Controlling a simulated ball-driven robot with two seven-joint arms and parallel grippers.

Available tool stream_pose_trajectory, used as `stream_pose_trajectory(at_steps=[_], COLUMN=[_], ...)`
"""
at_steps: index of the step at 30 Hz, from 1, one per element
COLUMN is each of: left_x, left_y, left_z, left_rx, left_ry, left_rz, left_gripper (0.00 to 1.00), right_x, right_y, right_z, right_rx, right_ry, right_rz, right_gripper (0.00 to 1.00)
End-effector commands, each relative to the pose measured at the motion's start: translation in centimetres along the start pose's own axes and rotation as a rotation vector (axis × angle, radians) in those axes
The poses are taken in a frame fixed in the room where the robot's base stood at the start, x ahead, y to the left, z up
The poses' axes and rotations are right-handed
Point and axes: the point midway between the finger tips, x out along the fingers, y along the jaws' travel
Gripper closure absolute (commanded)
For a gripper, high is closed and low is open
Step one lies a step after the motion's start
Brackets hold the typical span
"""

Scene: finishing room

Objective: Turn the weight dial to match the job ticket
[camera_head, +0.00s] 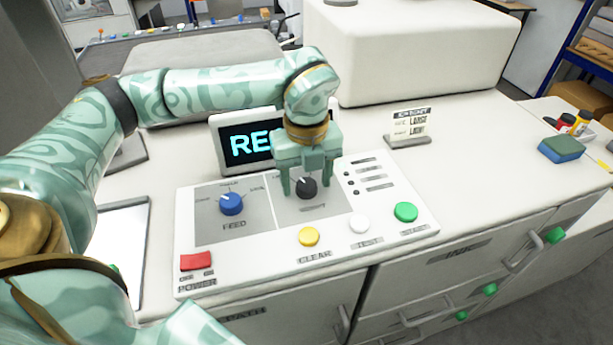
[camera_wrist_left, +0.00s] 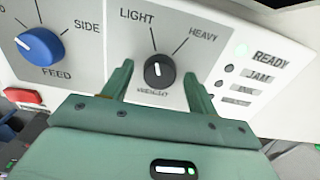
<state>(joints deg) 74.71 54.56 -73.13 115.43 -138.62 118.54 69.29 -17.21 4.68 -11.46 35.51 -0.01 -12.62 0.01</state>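The weight dial is a black knob (camera_head: 306,187) with a white pointer line, on the grey part of the control panel (camera_head: 240,262). In the left wrist view the knob (camera_wrist_left: 159,71) sits below the LIGHT and HEAVY marks, its pointer roughly upward, nearer the LIGHT line. My left gripper (camera_head: 307,180) is open, pointing down, with one finger on each side of the knob. In the left wrist view gaps show between knob and fingers (camera_wrist_left: 157,82). The job ticket (camera_head: 408,122) stands behind the panel; its lines are small, the upper seems to read LARGE. My right gripper is not in view.
The blue feed dial (camera_head: 231,203) is left of the weight dial. Yellow (camera_head: 309,236), white (camera_head: 359,224) and green (camera_head: 405,212) buttons line the panel front, with a red power switch (camera_head: 195,261) at left. My arm partly hides the screen (camera_head: 240,142).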

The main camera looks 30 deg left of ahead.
Motion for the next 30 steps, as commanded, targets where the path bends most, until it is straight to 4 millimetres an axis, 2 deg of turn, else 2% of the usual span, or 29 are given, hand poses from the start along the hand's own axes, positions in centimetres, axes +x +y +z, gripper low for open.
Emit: stream_pose_trajectory(at_steps=[5,8,21,24,30], left_x=[-0.5,-1.9,-13.3,-14.9,-16.3], left_y=[0.0,-0.1,-0.1,0.0,0.0], left_z=[0.0,0.0,0.0,0.0,0.0], left_rx=[0.001,0.001,0.000,0.000,-0.001], left_ry=[0.000,-0.002,-0.003,-0.001,0.000], left_rz=[0.000,-0.003,-0.003,-0.002,0.001], left_gripper=[0.41,0.41,0.41,0.41,0.41], right_x=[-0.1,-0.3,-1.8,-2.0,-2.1], right_y=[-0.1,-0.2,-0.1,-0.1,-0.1], right_z=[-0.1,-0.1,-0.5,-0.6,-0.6], right_rx=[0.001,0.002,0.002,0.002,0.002], right_ry=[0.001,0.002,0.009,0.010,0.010], right_rz=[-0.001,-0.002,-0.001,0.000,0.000], right_gripper=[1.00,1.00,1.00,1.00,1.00])
